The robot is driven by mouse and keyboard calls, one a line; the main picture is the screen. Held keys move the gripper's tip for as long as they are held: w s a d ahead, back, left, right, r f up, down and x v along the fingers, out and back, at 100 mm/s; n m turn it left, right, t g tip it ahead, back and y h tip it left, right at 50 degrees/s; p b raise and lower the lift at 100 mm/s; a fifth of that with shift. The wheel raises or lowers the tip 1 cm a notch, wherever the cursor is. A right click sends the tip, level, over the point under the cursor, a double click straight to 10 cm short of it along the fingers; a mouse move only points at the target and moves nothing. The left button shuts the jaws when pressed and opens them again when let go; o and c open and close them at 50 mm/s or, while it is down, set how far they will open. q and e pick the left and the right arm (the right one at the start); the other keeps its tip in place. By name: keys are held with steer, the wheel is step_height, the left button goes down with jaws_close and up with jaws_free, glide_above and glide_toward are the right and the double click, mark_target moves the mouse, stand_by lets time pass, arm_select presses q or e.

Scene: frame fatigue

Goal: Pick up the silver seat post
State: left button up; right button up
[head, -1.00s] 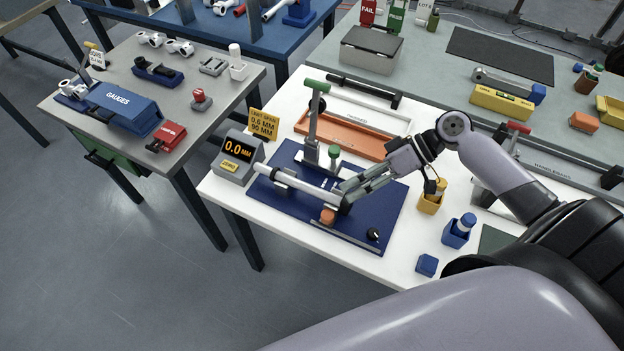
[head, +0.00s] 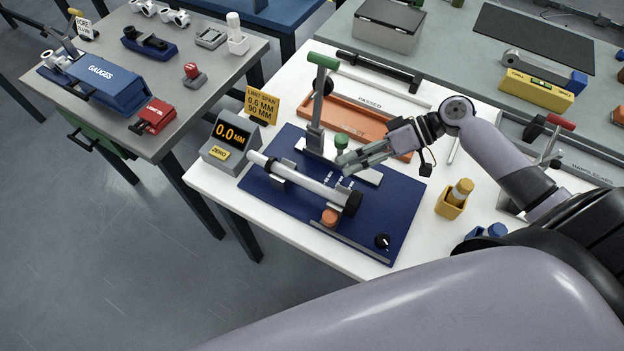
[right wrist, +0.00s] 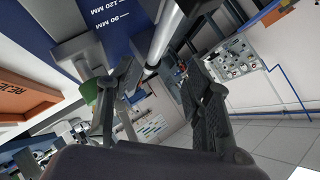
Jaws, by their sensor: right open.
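The silver seat post (head: 300,178) lies slantwise across a blue test fixture (head: 270,210) on the white table, held up on supports. A black collar is around its right end. In the right wrist view the post (right wrist: 165,35) runs between and beyond the fingers. My right gripper (head: 343,163) is open, just behind the post's right half and apart from it in the head view. Its two fingers (right wrist: 165,90) also show spread in the right wrist view. My left gripper is not in view.
A green-handled lever (head: 317,100) stands behind the post. A grey readout box (head: 232,135) showing 0.0 MM and a yellow sign (head: 261,106) stand to the left. An orange tray (head: 350,115) lies behind the fixture. A yellow holder (head: 451,205) stands to the right.

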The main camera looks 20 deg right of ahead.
mark_target(303, 176)
steer(key=p+x, duration=0.2)
steer(key=x, duration=0.6)
steer(key=shift+w+a, duration=0.15)
steer(key=shift+a, duration=0.3)
steer(key=p+x, duration=0.1)
steer(key=x, duration=0.1)
steer(key=p+x, duration=0.1)
steer(key=x, duration=0.1)
steer(key=shift+w+a, duration=0.1)
steer(key=shift+w, duration=0.35)
steer(key=shift+a+f, duration=0.2)
steer(key=shift+f, duration=0.05)
steer(key=shift+c, duration=0.4)
jaws_close()
